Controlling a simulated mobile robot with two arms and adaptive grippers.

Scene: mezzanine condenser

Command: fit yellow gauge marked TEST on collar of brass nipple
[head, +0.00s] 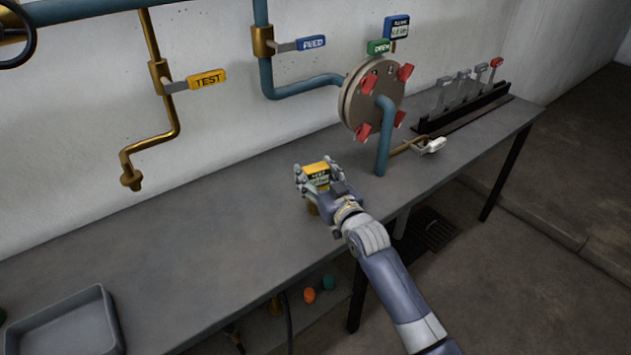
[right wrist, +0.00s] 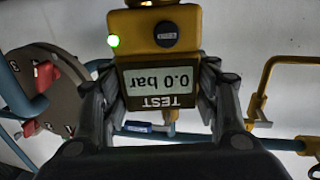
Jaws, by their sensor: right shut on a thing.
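The yellow gauge (head: 316,170) is in my right gripper (head: 315,184), above the grey bench. In the right wrist view the gauge (right wrist: 188,35) appears upside down, with a display reading 0.0 bar, the word TEST and a lit green light. The right gripper's fingers (right wrist: 162,100) are shut on both sides of it. The brass nipple (head: 131,180) is at the lower end of the brass pipe by the wall, well to the left of the gauge and apart from it. The nipple's collar is too small to make out. My left gripper is not in view.
A yellow TEST valve handle (head: 207,79) and a blue FEED handle (head: 311,43) stick out from the pipes. A round flanged cover (head: 357,97) with red clamps stands behind the gripper. A grey tray (head: 62,322) is at front left. The bench (head: 200,240) between is clear.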

